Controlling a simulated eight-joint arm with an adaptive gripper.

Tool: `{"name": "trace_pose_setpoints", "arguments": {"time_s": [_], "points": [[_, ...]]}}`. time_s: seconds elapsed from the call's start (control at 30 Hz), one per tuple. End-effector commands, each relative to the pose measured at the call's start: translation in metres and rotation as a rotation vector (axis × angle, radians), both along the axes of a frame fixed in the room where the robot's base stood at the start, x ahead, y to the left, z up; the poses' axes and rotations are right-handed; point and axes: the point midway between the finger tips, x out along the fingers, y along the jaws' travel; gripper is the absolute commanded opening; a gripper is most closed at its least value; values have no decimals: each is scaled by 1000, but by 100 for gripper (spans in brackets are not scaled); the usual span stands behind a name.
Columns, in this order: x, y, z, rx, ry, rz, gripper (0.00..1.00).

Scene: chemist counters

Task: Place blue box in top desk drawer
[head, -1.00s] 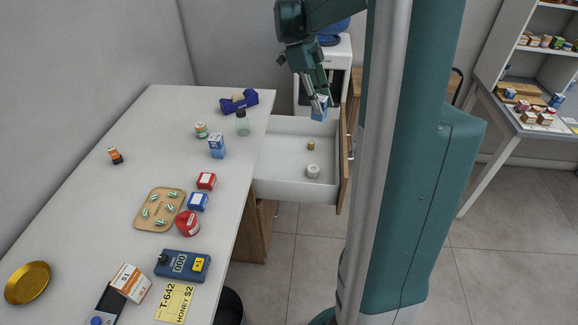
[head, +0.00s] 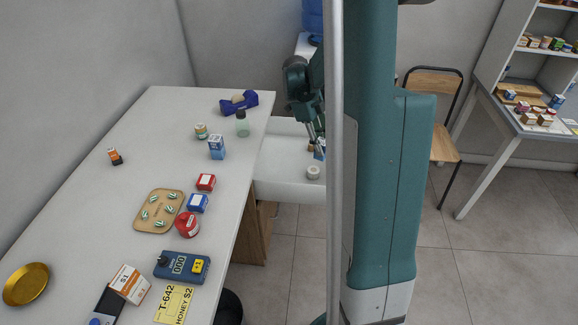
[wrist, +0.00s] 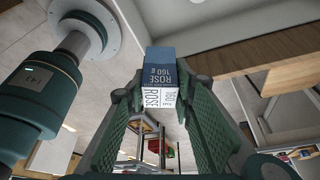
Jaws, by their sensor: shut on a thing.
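The blue box (wrist: 161,66), blue and white with "ROSE 160 g" on it, is between the fingertips of my gripper (wrist: 158,92) in the wrist view. The gripper is shut on it. In the head view my gripper (head: 317,143) is over the open drawer, and only a sliver of the blue box (head: 319,153) shows beside my column. The top desk drawer (head: 278,168) is pulled out from the desk's right side; my column hides its front. I cannot tell whether the box touches the drawer floor. The wooden drawer edge (wrist: 275,55) shows close to the box in the wrist view.
The drawer's left part is clear. A chair (head: 433,110) stands at right.

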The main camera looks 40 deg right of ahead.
Motion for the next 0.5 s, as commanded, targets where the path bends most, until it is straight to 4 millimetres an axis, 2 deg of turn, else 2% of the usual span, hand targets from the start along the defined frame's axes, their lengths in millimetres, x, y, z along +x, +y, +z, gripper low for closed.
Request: {"name": "trace_pose_setpoints", "arguments": {"time_s": [0.03,0.2,0.5], "points": [[1,0,-13,0,0,0,11],[1,0,-53,0,0,0,11],[0,0,-103,0,0,0,11]]}}
